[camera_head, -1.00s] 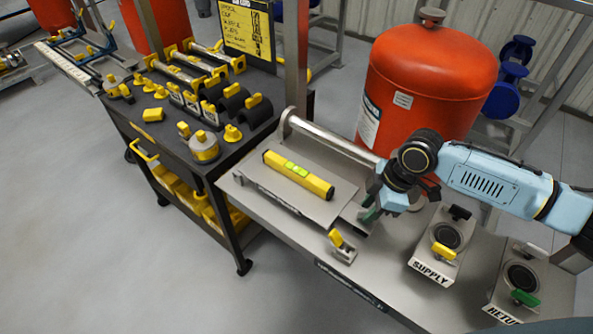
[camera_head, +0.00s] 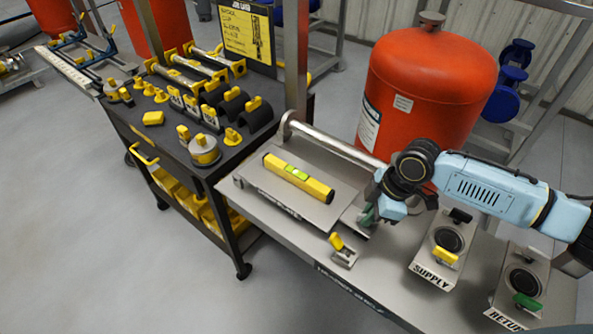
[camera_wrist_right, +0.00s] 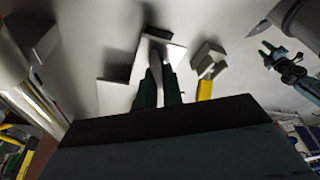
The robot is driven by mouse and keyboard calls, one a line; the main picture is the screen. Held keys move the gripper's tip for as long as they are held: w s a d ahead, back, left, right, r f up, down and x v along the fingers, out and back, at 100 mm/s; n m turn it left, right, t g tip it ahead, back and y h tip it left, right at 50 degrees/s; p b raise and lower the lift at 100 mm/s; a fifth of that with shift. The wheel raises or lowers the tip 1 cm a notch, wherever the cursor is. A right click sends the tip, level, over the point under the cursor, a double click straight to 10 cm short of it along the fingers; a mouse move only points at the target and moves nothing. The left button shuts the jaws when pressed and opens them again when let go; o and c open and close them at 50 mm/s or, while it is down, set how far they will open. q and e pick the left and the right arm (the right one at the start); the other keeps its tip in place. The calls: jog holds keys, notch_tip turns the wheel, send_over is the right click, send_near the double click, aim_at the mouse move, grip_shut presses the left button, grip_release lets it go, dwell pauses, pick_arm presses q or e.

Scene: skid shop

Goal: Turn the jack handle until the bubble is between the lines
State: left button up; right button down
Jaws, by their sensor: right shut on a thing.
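A yellow spirit level (camera_head: 325,192) with a green vial (camera_head: 297,172) lies on a grey metal plate (camera_head: 262,190) on the bench. The vial is too small to tell where its bubble sits against the lines. My right gripper (camera_head: 367,215) is at the plate's right corner. In the right wrist view its green fingers (camera_wrist_right: 157,82) are shut on a thin grey handle (camera_wrist_right: 154,55), mostly hidden between them. The head view hides this handle. My left gripper (camera_wrist_right: 266,52) shows small at the upper right of the wrist view, its teal fingers apart and empty.
A small metal block with a yellow lever (camera_head: 336,241) sits just in front of my right gripper. SUPPLY (camera_head: 432,270) and RETURN (camera_head: 513,312) valve blocks stand to the right. A red tank (camera_head: 425,90) stands behind. A dark cart (camera_head: 222,160) with yellow parts is left.

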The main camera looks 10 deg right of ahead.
jog(key=shift+m+t+p, duration=0.4)
jog(key=shift+m+p, duration=1.4)
jog(key=shift+p, duration=0.6)
jog(key=shift+p, duration=0.3)
jog(key=c, duration=1.5)
grip_release()
jog(key=shift+c, duration=0.2)
notch_tip(320, 180, up, 7)
jog(key=p, duration=0.8)
jog(key=shift+r, duration=0.1)
